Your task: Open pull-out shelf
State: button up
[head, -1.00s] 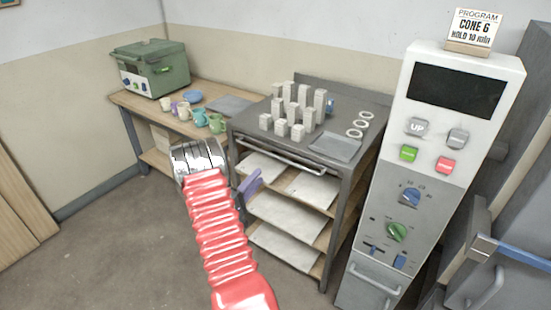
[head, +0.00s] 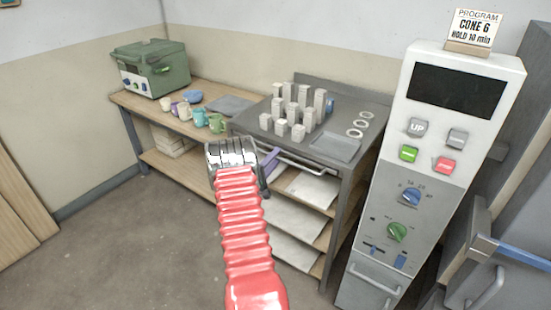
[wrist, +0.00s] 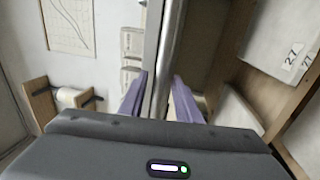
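The pull-out shelf (head: 338,147) is the dark top of the metal rack. A light bar handle (head: 312,166) runs along its front edge, and its left part is hidden behind my gripper. The shelf looks pushed in. My gripper (head: 270,161) is at the left part of the handle. In the wrist view its two purple fingers (wrist: 158,88) stand apart. A metal bar (wrist: 172,40), likely the handle, runs up the picture between them. I cannot tell whether either finger touches it.
Several pale blocks (head: 292,108) and white rings (head: 360,124) stand on the rack top. Pale boards (head: 292,214) lie on the lower shelves. A wooden table (head: 150,104) with mugs is at left. The controller column (head: 440,150) stands close at right. Floor in front is clear.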

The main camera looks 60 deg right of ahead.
jog(key=shift+d, duration=0.3)
jog(key=shift+c, duration=0.3)
grip_shut()
jog(key=shift+a, duration=0.15)
jog(key=shift+s, duration=0.15)
